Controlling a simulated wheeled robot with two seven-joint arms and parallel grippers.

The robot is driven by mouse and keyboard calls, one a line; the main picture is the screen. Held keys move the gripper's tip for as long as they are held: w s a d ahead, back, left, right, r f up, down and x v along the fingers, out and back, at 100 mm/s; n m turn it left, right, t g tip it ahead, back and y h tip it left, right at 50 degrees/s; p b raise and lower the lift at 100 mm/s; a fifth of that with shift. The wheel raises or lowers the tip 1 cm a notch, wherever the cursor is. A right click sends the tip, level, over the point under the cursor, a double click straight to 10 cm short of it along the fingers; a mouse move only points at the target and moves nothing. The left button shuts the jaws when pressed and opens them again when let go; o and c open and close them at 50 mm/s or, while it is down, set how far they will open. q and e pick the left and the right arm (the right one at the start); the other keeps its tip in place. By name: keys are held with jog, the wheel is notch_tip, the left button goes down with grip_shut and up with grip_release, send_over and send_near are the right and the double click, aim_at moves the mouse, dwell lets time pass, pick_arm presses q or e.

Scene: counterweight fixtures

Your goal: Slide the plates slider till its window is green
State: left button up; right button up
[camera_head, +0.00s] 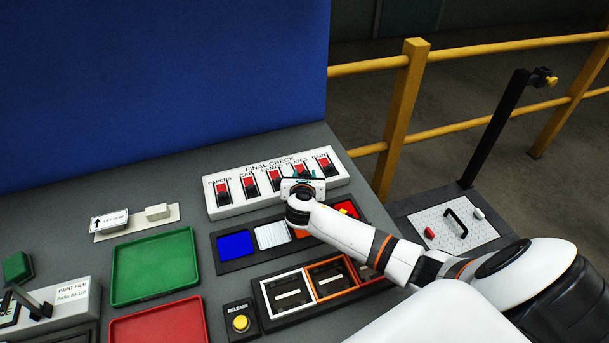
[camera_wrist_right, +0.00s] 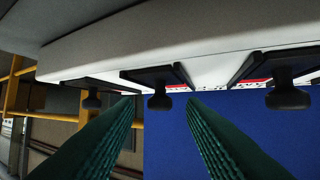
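The white FINAL CHECK panel (camera_head: 232,207) carries a row of sliders with dark knobs and windows, labelled PAPERS, CAB, LAMPS, PLATES and PAINT. The visible windows look red. The PLATES slider (camera_head: 299,169) is fourth from the left, its lower part partly hidden by my gripper. My right gripper (camera_head: 303,187) is at the panel there. In the right wrist view its green fingers (camera_wrist_right: 160,103) are apart, with one dark knob (camera_wrist_right: 158,101) showing in the gap, apparently the PLATES one. Contact cannot be told. My left gripper is not in view.
Below the panel is a tray with blue (camera_head: 235,245), white, orange and red squares. Nearby are a green tray (camera_head: 155,266), a red tray (camera_head: 160,326) and a yellow RELEASE button (camera_head: 241,322). Neighbouring knobs (camera_wrist_right: 92,99) flank the fingers. A yellow railing (camera_head: 400,110) stands beyond the table.

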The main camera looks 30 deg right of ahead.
aim_at(299, 173)
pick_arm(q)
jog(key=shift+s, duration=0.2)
pick_arm(e)
jog(key=shift+w+d, duration=0.1)
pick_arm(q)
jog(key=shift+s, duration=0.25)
pick_arm(e)
grip_shut()
jog(key=w, duration=0.2)
jog(key=w+d+b, duration=0.1)
jog(key=w, duration=0.1)
jog(key=shift+w, duration=0.3)
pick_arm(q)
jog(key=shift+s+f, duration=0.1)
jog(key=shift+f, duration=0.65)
pick_arm(e)
jog(key=shift+r, duration=0.1)
grip_release()
jog(key=shift+w, duration=0.1)
pick_arm(q)
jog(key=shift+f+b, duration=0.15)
jog(key=shift+b, duration=0.2)
pick_arm(e)
jog(key=v, duration=1.2)
